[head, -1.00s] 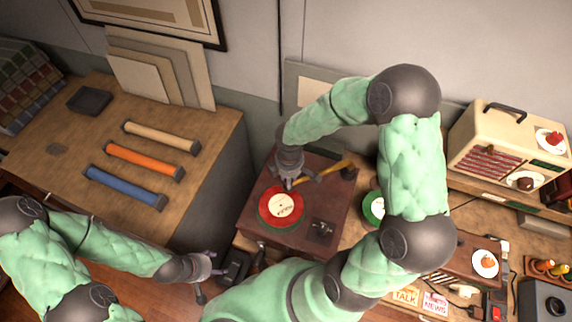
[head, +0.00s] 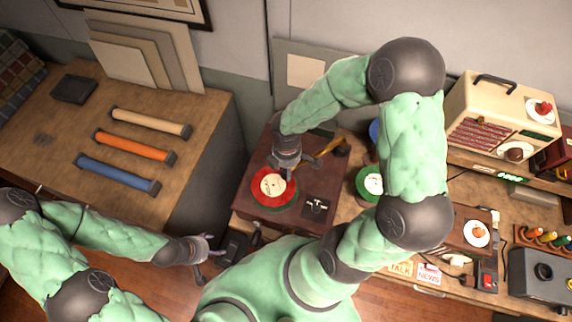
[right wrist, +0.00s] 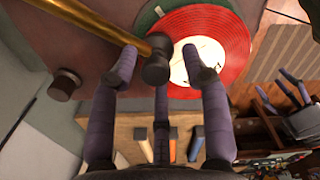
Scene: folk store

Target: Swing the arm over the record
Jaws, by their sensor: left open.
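The record (head: 262,197), red with a cream label, lies flat on the brown turntable box (head: 310,190). It also shows in the right wrist view (right wrist: 232,62). The brass-coloured tone arm (head: 326,155) runs from its pivot at the box's far right corner toward the record. In the right wrist view its dark head (right wrist: 157,68) appears beside the label, between my right fingertips. My right gripper (right wrist: 163,62) has its fingers apart around that head; I cannot tell whether they touch it. My left gripper (head: 208,258) is open and empty, left of and below the box.
A desk (head: 60,140) at left holds blue, orange and tan rolls. A green record (head: 368,183) lies right of the box. A cream radio (head: 500,118) and a grey control box (head: 545,275) stand farther right.

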